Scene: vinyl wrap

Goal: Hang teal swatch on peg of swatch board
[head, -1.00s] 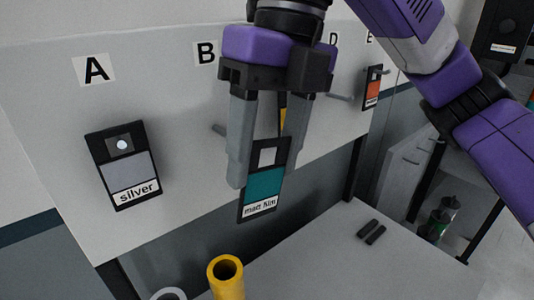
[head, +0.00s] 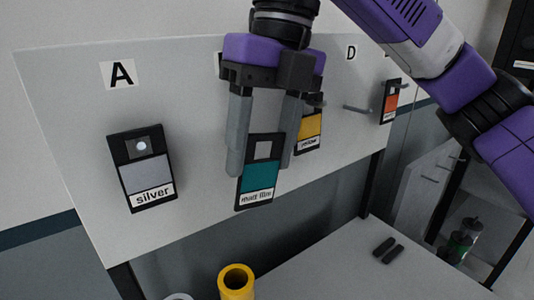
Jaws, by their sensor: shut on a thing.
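My gripper (head: 262,165) is shut on the teal swatch (head: 260,178), a black-framed card with a square opening near its top and a white label. The swatch hangs upright between the fingers, in front of the swatch board (head: 205,95). I cannot tell the gap between swatch and board. A bare peg (head: 357,109) sticks out below the letter D. The letter B and the peg near it are hidden behind my gripper.
A silver swatch (head: 147,174) hangs under the A. A yellow swatch (head: 309,130), partly covered by my gripper, and an orange swatch (head: 391,101) hang farther right.

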